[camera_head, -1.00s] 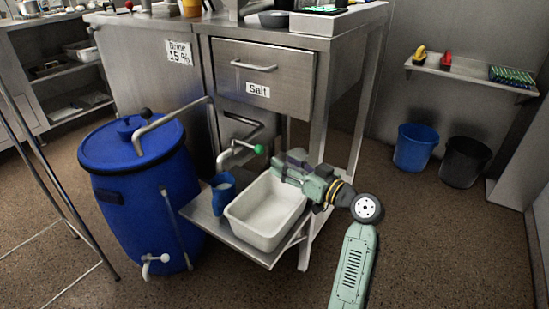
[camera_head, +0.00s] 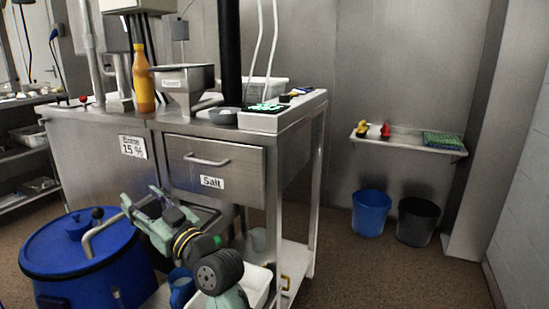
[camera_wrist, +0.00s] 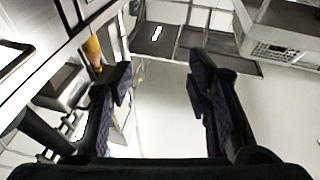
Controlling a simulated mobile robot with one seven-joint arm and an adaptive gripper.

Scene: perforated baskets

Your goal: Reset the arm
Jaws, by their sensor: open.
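My gripper (camera_head: 140,203) is raised in front of the steel cabinet, below and left of the salt drawer (camera_head: 213,163). In the wrist view my gripper (camera_wrist: 160,85) has its two dark padded fingers spread wide with nothing between them. The wrist view looks past the fingers at a pale surface and grey fittings, and appears tilted. My wrist and forearm come up from the bottom of the head view and hide part of a white tub (camera_head: 257,284) and the shelf under it.
A blue barrel (camera_head: 45,250) with a bent pipe stands left of my gripper. A blue jug (camera_head: 181,290) is close below my wrist. An orange bottle (camera_head: 143,80) stands on the cabinet top. Blue (camera_head: 371,212) and black (camera_head: 417,222) buckets stand at right, with open floor before them.

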